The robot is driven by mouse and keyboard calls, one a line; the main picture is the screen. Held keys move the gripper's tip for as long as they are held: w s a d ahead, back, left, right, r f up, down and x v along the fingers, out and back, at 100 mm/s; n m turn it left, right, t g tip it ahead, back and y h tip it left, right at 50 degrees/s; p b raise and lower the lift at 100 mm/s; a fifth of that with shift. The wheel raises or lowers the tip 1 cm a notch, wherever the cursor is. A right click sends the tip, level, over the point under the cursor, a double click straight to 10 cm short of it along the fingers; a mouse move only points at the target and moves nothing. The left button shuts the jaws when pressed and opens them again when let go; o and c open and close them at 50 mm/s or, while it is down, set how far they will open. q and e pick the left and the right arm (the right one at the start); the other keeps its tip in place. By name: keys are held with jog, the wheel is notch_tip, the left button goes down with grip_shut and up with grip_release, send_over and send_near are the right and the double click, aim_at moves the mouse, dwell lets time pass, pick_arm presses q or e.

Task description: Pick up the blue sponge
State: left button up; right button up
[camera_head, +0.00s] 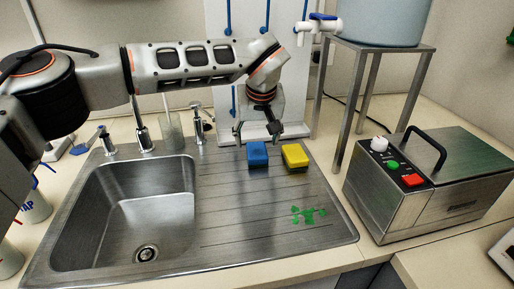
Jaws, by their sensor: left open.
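A blue sponge (257,154) stands on the ribbed metal drainboard (230,215) to the right of the sink basin. A yellow sponge (295,157) sits just to its right with a small gap. My left gripper (257,135) is open, its fingers pointing down, above and slightly behind the blue sponge in the picture. One finger is to the left of the blue sponge, the other is to its right, near the yellow sponge. I cannot tell whether the fingers touch anything. My right gripper is not in view.
Taps (199,122) and a glass (173,132) stand behind the sink basin (130,210). A white pegboard rises behind the drainboard. A metal stand (385,47) carries a large tank at the back right. A metal box device (430,185) stands at right. Green spots (308,214) mark the drainboard's front.

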aim_at(257, 150)
pick_arm(q)
jog(key=shift+x, duration=0.9)
jog(key=x, duration=0.4)
jog(key=shift+w+d+f+b, duration=0.1)
jog(key=shift+w+f+b, duration=0.1)
jog(key=shift+b, duration=0.2)
jog(key=shift+w+f, duration=0.1)
jog(key=shift+f, duration=0.1)
jog(key=c, duration=0.9)
jog(key=shift+r, duration=0.1)
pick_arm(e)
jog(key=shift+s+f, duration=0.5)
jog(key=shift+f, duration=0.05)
